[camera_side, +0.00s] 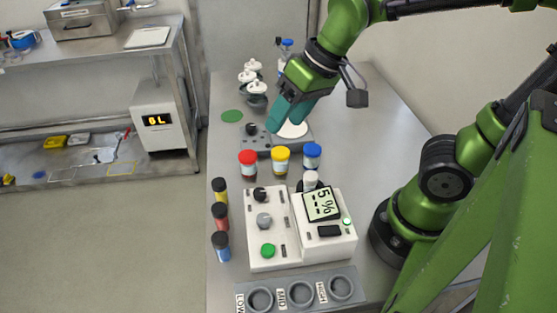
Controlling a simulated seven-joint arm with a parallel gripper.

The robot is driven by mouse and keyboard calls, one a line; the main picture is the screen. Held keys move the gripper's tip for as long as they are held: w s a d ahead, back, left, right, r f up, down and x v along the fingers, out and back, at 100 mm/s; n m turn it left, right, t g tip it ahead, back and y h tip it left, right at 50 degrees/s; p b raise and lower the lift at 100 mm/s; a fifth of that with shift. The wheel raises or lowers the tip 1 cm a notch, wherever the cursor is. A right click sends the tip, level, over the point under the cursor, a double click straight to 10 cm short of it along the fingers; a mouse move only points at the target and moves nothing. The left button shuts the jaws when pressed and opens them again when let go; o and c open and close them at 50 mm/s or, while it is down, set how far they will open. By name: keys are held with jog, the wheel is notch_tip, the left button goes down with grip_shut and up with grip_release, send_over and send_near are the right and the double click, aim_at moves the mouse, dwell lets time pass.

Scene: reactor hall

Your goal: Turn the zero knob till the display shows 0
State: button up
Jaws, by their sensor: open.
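A white instrument box (283,258) stands on the bench in front. Its display (321,204) reads what looks like "5 %", turned sideways. On its left part are a black knob (260,194), a grey knob (264,220) and a green button (268,250). A small green light glows to the right of the display. I cannot read which knob is the zero knob. My gripper (284,122), with teal fingers, is open. It is behind the box, over or near a grey device (262,146) with a black knob (252,129) and a white disc (293,130). Contact cannot be told.
Red (248,157), yellow (281,158) and blue-capped jars (312,156) stand behind the box. Several capped vials (220,217) line its left. A grey holder (300,288) marked LOW, MID, HIGH lies in front. White-topped vessels (253,85) stand at the back.

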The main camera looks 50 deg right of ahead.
jog(key=w+a+f+n+g+h, duration=0.2)
jog(key=w+a+f+n+g, duration=0.1)
jog(key=a, duration=0.3)
jog(key=w+a+f+n+g+h, duration=0.2)
jog(key=w+a+n+g, duration=0.15)
jog(key=a, duration=0.25)
jog(key=n+g, duration=0.1)
jog(key=g, duration=0.1)
send_near(263, 218)
jog(key=shift+t+h, duration=0.25)
jog(key=shift+h, duration=0.15)
jog(key=x, duration=0.8)
jog(key=shift+s+a+f, duration=0.1)
jog(key=shift+s+a, duration=0.2)
grip_shut()
